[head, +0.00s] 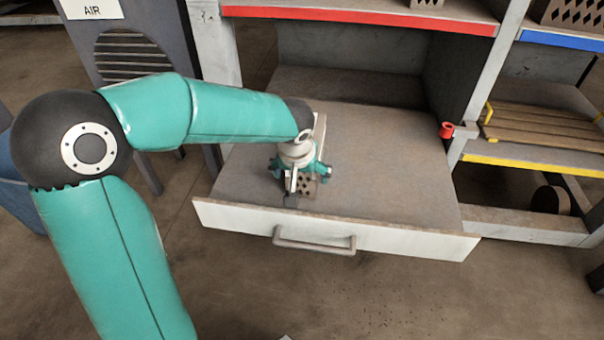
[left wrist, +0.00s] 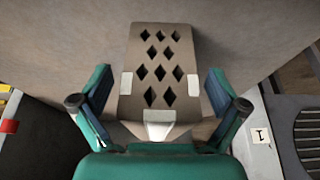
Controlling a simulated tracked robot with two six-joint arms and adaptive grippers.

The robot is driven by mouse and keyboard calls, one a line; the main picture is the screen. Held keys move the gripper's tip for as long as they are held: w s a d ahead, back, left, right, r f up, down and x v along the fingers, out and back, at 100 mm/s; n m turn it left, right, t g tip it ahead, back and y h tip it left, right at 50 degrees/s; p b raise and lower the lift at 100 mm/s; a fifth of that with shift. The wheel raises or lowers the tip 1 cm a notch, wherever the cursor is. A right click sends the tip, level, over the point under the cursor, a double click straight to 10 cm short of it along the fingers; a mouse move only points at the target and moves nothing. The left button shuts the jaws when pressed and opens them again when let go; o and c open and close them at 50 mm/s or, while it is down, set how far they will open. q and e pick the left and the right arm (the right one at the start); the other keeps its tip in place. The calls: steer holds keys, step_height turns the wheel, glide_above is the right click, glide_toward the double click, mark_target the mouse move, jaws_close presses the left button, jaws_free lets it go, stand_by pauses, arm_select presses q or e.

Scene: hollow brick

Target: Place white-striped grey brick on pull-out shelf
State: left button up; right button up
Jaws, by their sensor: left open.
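The pull-out shelf (head: 390,165) is drawn out, with a white front board and a grey handle. The grey brick (left wrist: 160,75) with diamond holes and white stripes sits on the shelf surface, seen from above in the left wrist view. In the head view, the brick (head: 308,186) is mostly hidden under my left gripper (head: 300,180). In the left wrist view, my left gripper (left wrist: 160,100) is open, with one finger on each side of the brick and visible gaps between. My right gripper is not in view.
Above is a shelf with a red edge (head: 360,20). At right are shelves with blue and yellow edges, a wooden pallet (head: 545,125) and a red knob (head: 446,130). A grey AIR cabinet (head: 130,50) stands at left. The pull-out shelf's right half is clear.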

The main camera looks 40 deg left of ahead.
arm_select(q)
steer(key=p+v, duration=0.4)
steer(key=v, duration=0.8)
